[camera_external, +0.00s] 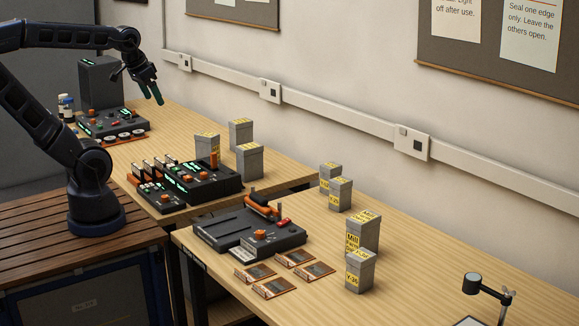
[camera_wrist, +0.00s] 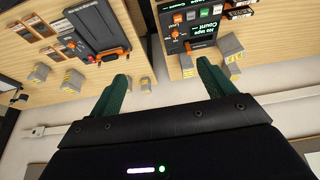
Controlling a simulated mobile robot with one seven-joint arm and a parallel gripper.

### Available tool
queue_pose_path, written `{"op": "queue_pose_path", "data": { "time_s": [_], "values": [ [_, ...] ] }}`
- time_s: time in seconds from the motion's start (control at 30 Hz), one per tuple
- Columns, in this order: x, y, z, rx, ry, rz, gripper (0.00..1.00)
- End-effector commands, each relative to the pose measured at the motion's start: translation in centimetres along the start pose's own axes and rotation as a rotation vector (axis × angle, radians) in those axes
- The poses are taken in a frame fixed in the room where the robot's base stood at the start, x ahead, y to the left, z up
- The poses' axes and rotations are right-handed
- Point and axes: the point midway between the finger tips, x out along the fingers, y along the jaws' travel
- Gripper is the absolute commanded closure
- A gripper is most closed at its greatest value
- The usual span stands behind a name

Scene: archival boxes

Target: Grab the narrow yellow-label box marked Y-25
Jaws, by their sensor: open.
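Several grey boxes with yellow labels stand upright in the external view. On the near table, a narrow box (camera_external: 360,273) stands at the front with a small Y-number that I cannot read surely as Y-25. A taller box (camera_external: 368,234) stands just behind it, and two small boxes (camera_external: 340,197) (camera_external: 329,174) are farther back. Three more (camera_external: 207,149) (camera_external: 241,137) (camera_external: 249,163) are on the far table. My gripper (camera_external: 155,100) is open and empty, raised over the far table, away from the boxes. Its green fingers (camera_wrist: 162,70) frame the wrist view, with grey boxes (camera_wrist: 73,79) beyond.
A dark flat device (camera_external: 245,230) and several small cards (camera_external: 295,258) lie left of the near boxes. Consoles (camera_external: 190,180) occupy the far table. A gap separates the tables. A clamp stand (camera_external: 488,288) is at the near right. The wall runs behind.

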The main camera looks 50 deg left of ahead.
Motion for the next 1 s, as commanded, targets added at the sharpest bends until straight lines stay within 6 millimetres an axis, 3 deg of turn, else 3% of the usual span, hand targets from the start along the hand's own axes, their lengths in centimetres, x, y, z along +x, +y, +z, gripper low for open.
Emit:
{"op": "queue_pose_path", "data": {
  "time_s": [0.23,0.37,0.67,1.0],
  "values": [
    [0.0,0.1,-0.4,-0.011,-0.003,0.002,0.18],
    [0.0,0.4,-2.2,-0.059,-0.018,0.013,0.18],
    [1.1,2.0,-9.7,-0.275,-0.081,0.042,0.18],
    [4.5,4.8,-18.1,-0.526,-0.157,0.042,0.18]
  ]
}}
